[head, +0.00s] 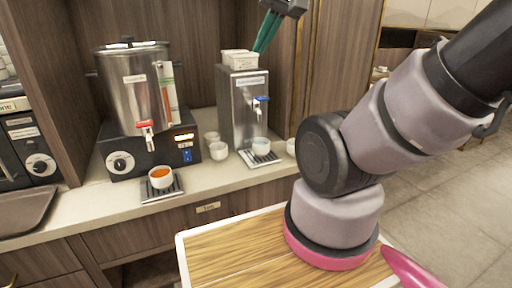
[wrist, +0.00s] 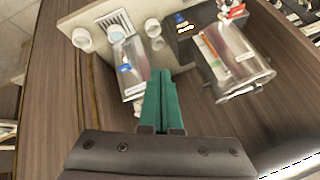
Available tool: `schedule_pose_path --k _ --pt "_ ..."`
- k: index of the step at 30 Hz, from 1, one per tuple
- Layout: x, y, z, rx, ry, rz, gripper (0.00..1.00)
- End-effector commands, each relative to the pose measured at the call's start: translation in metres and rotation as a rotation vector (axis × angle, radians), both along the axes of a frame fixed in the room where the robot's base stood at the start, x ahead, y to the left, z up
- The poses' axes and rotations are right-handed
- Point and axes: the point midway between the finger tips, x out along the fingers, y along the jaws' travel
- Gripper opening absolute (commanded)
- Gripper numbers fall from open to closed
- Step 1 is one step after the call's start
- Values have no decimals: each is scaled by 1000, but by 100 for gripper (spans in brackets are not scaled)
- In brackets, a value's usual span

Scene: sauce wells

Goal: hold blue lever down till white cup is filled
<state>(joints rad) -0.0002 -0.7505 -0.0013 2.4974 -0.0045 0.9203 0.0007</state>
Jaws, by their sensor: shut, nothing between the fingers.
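The blue lever (head: 262,99) is on the front of a steel dispenser (head: 243,115); it also shows in the wrist view (wrist: 124,68). A white cup (head: 260,146) stands upright on the drip tray (head: 258,160) below the spout. Its inside looks pale blue in the wrist view (wrist: 116,33); I cannot tell how full it is. My gripper (head: 260,48), with green fingers, is above the dispenser's top, higher than the lever and apart from it. In the wrist view its fingers (wrist: 161,78) are together and empty.
A large steel urn (head: 130,90) with a red lever (head: 146,126) stands to the left, with a cup of orange-brown liquid (head: 161,177) below. Spare white cups (head: 218,150) stand between the machines. White boxes (head: 239,60) sit on the dispenser. A wooden wall is behind.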

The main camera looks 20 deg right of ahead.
Motion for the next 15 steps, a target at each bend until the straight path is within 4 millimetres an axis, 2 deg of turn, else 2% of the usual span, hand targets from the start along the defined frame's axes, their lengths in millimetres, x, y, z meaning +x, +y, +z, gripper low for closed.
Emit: schedule_pose_path --k 8,11,15 --pt "7 -2 3 -38 10 54 0" --pt "19 -6 7 -108 29 157 0" --pt "46 -16 13 -248 67 387 0"
